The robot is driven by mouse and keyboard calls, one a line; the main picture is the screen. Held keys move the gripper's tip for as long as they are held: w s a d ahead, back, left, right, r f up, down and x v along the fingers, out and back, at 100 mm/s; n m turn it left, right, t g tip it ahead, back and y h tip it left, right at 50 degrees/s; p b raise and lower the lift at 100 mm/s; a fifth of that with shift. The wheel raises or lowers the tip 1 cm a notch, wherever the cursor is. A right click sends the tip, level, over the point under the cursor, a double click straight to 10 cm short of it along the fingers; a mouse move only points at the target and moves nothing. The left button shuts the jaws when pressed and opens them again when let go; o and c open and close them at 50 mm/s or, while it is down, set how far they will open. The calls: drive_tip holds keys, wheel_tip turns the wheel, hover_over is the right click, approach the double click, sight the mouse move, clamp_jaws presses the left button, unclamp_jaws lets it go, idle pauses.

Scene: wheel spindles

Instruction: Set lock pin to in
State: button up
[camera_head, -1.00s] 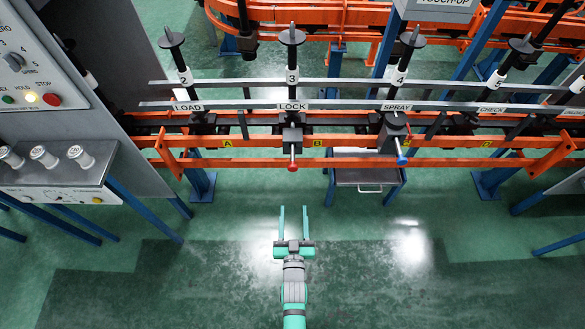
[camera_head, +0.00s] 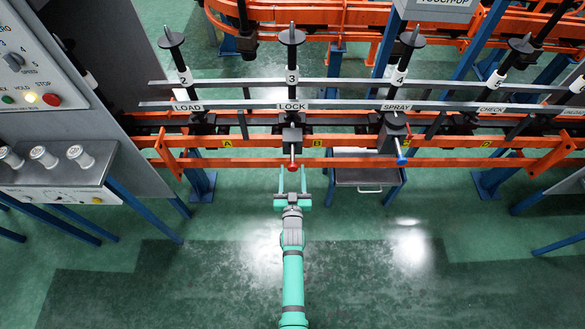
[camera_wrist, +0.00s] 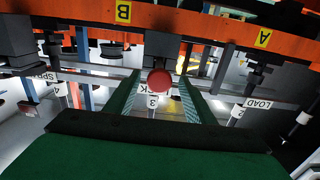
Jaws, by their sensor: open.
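The lock pin (camera_head: 292,164) has a red knob at the end of a thin rod that sticks out toward me from a dark block (camera_head: 292,137) on the orange rail, below the LOCK label (camera_head: 292,106). My gripper (camera_head: 292,172) is open, with its two green fingers pointing at the rail and the red knob showing between their tips. In the wrist view the red knob (camera_wrist: 159,79) faces the camera and sits between the far ends of the fingers (camera_wrist: 160,90). I cannot tell whether the fingers touch it. The rod is hidden behind the knob there.
A blue-tipped pin (camera_head: 401,160) sticks out below the SPRAY label (camera_head: 396,106), to the right. Orange rails (camera_head: 250,163) run across the front. A control cabinet (camera_head: 40,80) and a shelf with white knobs (camera_head: 55,165) stand at left. A small grey drawer table (camera_head: 368,178) stands behind the rail.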

drive_tip(key=shift+w, duration=1)
